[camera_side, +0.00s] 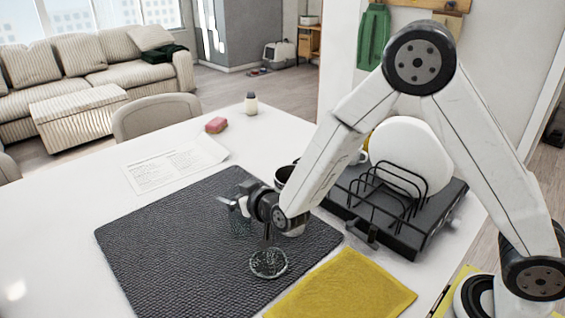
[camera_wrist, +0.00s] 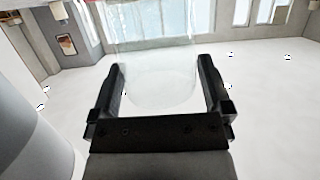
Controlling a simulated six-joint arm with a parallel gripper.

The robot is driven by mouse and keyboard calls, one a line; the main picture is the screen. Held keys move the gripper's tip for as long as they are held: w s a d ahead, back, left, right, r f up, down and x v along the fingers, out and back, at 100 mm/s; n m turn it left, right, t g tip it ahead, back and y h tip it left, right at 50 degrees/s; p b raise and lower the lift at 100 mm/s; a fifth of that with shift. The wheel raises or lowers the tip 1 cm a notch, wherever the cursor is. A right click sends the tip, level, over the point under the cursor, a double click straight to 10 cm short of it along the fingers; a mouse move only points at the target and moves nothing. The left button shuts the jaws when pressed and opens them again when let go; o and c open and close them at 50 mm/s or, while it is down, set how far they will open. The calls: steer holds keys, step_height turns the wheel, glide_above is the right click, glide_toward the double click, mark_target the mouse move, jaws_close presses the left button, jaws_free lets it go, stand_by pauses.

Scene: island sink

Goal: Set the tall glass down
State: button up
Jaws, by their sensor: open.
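My gripper (camera_side: 236,205) is low over the dark textured mat (camera_side: 160,250), reaching to the left. In the wrist view its two black fingers (camera_wrist: 160,85) are spread apart. The tall clear glass (camera_side: 240,225) is at the fingers in the side view, partly hidden by my gripper, and appears upright at the mat. In the wrist view the clear glass (camera_wrist: 158,60) shows faintly between and beyond the fingers. Finger contact with it cannot be told.
A dark mug (camera_side: 283,175) is partly hidden behind my arm. A black dish rack (camera_side: 390,205) with a white plate (camera_side: 410,155) stands at right. A yellow cloth (camera_side: 345,288) lies in front. The mat's left side is clear.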

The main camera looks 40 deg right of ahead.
stand_by(0.4)
jaws_close()
steer(key=shift+r, duration=0.1)
step_height(320, 180, up, 10)
stand_by(1.1)
stand_by(0.4)
